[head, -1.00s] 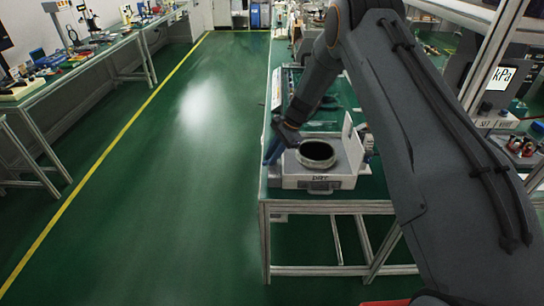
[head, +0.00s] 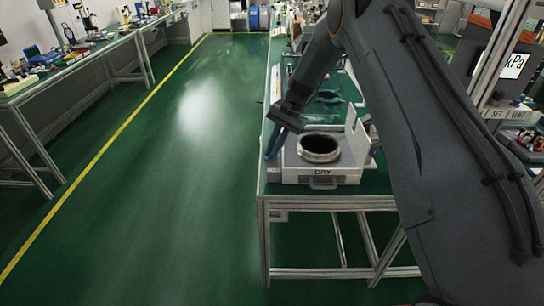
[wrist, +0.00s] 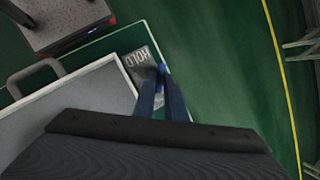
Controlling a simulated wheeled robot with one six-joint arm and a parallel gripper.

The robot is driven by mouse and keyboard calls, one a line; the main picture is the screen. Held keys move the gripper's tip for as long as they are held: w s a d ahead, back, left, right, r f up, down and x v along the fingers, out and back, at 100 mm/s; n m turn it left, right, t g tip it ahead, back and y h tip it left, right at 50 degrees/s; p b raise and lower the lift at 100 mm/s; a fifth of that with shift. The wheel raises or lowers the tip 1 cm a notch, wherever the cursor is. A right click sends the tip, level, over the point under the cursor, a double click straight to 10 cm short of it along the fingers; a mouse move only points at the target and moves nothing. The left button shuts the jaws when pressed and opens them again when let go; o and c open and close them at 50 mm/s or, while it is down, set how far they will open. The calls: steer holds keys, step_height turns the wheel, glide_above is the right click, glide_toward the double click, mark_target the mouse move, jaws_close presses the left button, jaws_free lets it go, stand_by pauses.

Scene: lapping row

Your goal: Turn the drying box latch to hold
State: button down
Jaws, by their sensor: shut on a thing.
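The drying box (head: 345,180), pale grey with a "DRY" label and a round dark opening on top, sits near the end of the green bench. My gripper (head: 272,152) reaches down at the box's left side. In the wrist view my gripper (wrist: 162,72) has its blue fingers together beside the box (wrist: 90,95), over the edge of a grey plate marked "HOLD" (wrist: 138,62). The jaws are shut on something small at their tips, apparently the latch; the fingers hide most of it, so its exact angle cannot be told.
A raised pale panel (head: 356,135) stands at the box's right side. A dark box-like device (wrist: 65,18) lies beyond the handle in the wrist view. A kPa display (head: 514,66) stands at the right. The green floor aisle (head: 190,180) to the left is clear.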

steer(key=n+b, duration=0.2)
steer(key=n+g+h+b, duration=0.1)
steer(key=n+b, duration=0.1)
steer(key=shift+w+d+f, duration=0.1)
steer(key=shift+d, duration=0.25)
steer(key=shift+d+n+g+h+b, duration=0.25)
steer(key=shift+n+g+h+b, duration=0.25)
steer(key=shift+n+b, duration=0.95)
steer(key=shift+r, duration=0.2)
steer(key=c, duration=1.8)
jaws_free()
steer(key=shift+f, duration=0.1)
steer(key=shift+d, duration=0.1)
